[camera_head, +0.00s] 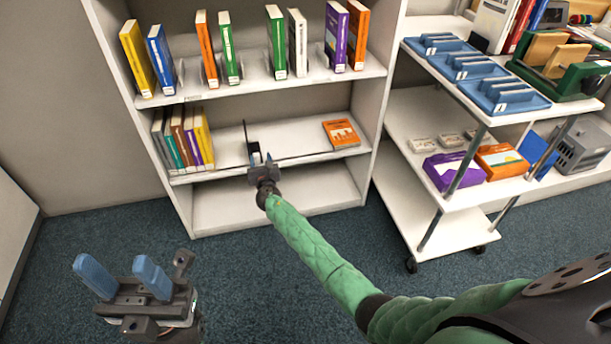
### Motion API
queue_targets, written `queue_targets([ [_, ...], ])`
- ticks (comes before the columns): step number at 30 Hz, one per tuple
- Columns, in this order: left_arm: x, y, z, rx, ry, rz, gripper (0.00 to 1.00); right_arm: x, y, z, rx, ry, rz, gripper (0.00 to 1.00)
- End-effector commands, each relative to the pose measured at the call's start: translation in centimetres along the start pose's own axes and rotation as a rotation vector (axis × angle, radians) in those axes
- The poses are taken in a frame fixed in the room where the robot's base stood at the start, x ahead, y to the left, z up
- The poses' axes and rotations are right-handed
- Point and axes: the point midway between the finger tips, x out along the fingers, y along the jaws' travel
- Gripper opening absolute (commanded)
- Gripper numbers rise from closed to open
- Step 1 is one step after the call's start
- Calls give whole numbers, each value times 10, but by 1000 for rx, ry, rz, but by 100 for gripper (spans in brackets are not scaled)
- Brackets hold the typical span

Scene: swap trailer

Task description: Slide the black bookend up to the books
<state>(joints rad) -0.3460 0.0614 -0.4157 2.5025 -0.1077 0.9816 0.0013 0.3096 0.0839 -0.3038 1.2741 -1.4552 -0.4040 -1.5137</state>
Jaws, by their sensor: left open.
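The black bookend (246,137) stands upright on the middle shelf, seen as a thin dark plate. The row of books (182,142) stands at the left end of that shelf, with a clear gap between it and the bookend. My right gripper (262,158) is at the shelf's front edge, just right of the bookend's plate. Its two fingers look apart with nothing visible between them; whether it touches the bookend is too small to tell. My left gripper (123,272) is open and empty, low over the carpet, away from the shelf.
An orange book (341,133) lies flat at the shelf's right. Several books stand on the upper shelf (262,80); the bottom shelf (275,198) is empty. A white trolley (432,222) with blue trays, boxes and a green holder stands at the right.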

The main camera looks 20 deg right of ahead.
Motion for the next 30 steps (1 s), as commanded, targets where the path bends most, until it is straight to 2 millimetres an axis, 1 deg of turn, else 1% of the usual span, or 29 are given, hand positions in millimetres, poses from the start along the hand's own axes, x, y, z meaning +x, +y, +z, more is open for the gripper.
queue_targets([
  [1, 1, 0, 0, 0, 0, 0, 49, 0, -10, 0, -1, 0, -2, 45],
  [3, 1, 0, 0, 0, 0, 0, 49, 0, -22, -1, -2, 1, -3, 45],
  [21, 2, 0, 0, 0, 0, 0, 49, 0, -118, 0, -1, 0, -2, 45],
  [24, 8, 0, 0, 0, 0, 0, 49, -17, -116, 1, -1, 2, 1, 45],
  [30, 15, 0, 0, 0, 0, 0, 49, -50, -116, 1, -1, 1, 0, 45],
])
